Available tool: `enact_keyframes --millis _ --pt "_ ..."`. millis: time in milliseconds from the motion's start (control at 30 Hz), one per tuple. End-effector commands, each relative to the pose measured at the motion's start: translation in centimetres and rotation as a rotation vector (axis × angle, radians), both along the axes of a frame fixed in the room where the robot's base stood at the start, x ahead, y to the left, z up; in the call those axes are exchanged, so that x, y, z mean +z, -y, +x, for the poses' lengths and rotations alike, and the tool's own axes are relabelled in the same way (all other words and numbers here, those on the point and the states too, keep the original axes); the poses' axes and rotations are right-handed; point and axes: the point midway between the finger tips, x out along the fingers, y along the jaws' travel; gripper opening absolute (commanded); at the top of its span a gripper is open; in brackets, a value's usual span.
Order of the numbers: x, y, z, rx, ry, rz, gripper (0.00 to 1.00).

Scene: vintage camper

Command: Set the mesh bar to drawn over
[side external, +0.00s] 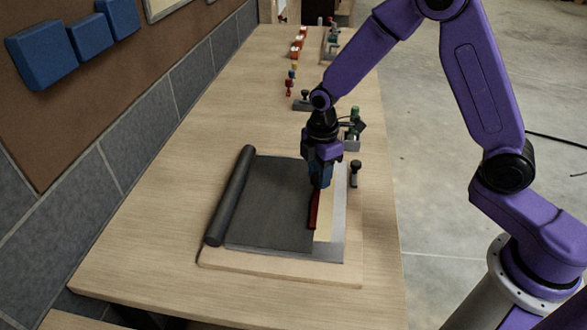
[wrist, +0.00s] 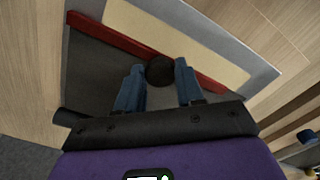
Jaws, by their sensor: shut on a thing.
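The mesh bar (side external: 314,212) is a red strip along the right edge of a dark mesh sheet (side external: 272,200). The sheet runs from a dark roll (side external: 230,195) on the left and covers most of the frame. A pale strip (side external: 325,222) is uncovered to the right of the bar. My gripper (side external: 318,188) is at the bar, pointing down. In the wrist view, the red bar (wrist: 120,38) crosses behind my blue fingers (wrist: 159,70), which are shut on the round black knob (wrist: 160,71) at the bar; the bar's middle is partly hidden.
The frame has a grey metal edge (side external: 339,240) on its right and sits on a wooden board (side external: 285,270). A small black-topped post (side external: 355,174) stands close to the right. Small fixtures (side external: 303,101) stand farther along the bench. The near bench surface is clear.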

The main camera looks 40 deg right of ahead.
Motion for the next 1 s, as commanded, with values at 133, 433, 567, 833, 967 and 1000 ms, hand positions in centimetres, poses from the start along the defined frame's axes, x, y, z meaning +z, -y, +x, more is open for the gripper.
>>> enact_keyframes --millis 133,433,567,833,967,1000 --pt "0.1 2.0 -2.0 -0.001 0.001 0.000 0.00" --pt "0.1 4.2 -4.2 0.000 0.002 0.001 0.00" --pt "0.1 4.5 -4.5 0.001 0.001 0.001 0.00" --pt "0.1 4.5 -4.5 0.001 0.001 0.001 0.00" --pt "0.1 4.5 -4.5 0.001 0.001 0.001 0.53" --pt "0.1 4.5 -4.5 0.001 0.001 0.001 0.63"
